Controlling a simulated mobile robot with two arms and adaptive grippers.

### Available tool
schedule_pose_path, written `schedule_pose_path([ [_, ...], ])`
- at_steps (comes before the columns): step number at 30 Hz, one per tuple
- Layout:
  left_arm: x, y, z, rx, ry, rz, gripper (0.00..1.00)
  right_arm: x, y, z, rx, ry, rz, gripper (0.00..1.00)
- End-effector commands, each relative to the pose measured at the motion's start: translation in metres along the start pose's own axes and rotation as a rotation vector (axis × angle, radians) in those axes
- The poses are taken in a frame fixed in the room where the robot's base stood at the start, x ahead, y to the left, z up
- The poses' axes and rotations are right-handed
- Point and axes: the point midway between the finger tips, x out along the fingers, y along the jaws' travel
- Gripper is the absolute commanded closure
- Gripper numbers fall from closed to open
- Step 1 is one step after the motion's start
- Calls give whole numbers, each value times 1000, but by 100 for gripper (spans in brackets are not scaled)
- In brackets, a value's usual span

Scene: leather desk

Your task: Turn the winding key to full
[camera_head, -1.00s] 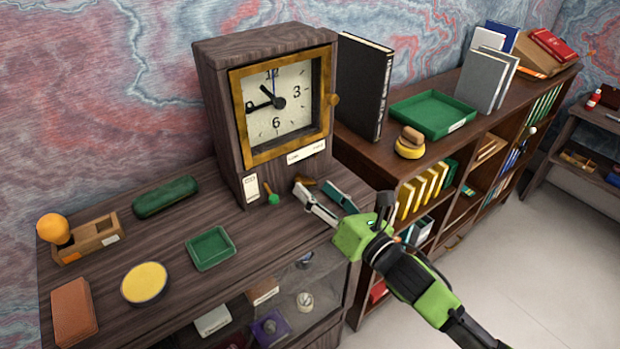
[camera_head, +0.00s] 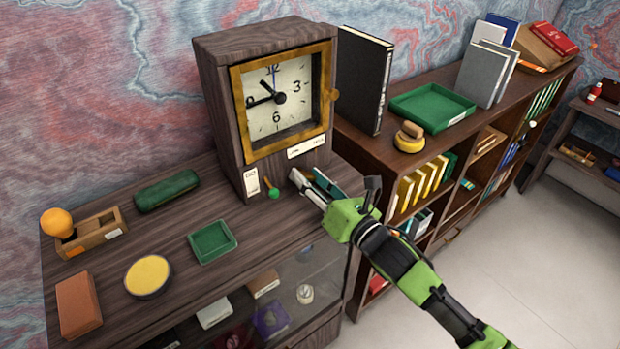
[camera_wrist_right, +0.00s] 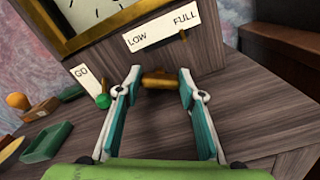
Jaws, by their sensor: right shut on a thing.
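The wooden clock (camera_head: 222,110) stands on the desk with its brass-framed dial facing forward. In the right wrist view the brass winding key (camera_wrist_right: 158,79) lies crosswise low on the clock's front, below a white label (camera_wrist_right: 160,32) reading LOW and FULL. A small dark pointer (camera_wrist_right: 183,35) sits at the label's lower edge, towards the FULL end. My right gripper (camera_wrist_right: 161,76) is shut on the key, one finger at each end. In the head view my right gripper (camera_head: 306,180) hides most of the key. My left gripper is in neither view.
A green-tipped lever (camera_head: 272,193) beside a GO label (camera_head: 251,182) is just left of my right gripper. A green tray (camera_head: 212,242), yellow disc (camera_head: 148,277) and green case (camera_head: 166,191) lie on the desk. A bookshelf (camera_head: 400,165) stands at the right.

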Motion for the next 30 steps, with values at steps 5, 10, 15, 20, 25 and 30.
schedule_pose_path([
  [5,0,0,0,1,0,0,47,0,0,1,76,0,0,86],
  [10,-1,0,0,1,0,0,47,0,0,1,108,-1,1,86],
  [15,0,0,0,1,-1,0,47,0,0,1,107,-1,1,86],
  [20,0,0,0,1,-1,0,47,0,0,1,107,-1,1,47],
  [25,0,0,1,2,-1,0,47,0,0,1,107,-1,0,47],
  [30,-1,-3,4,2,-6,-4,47,-2,-1,0,106,0,0,47],
])
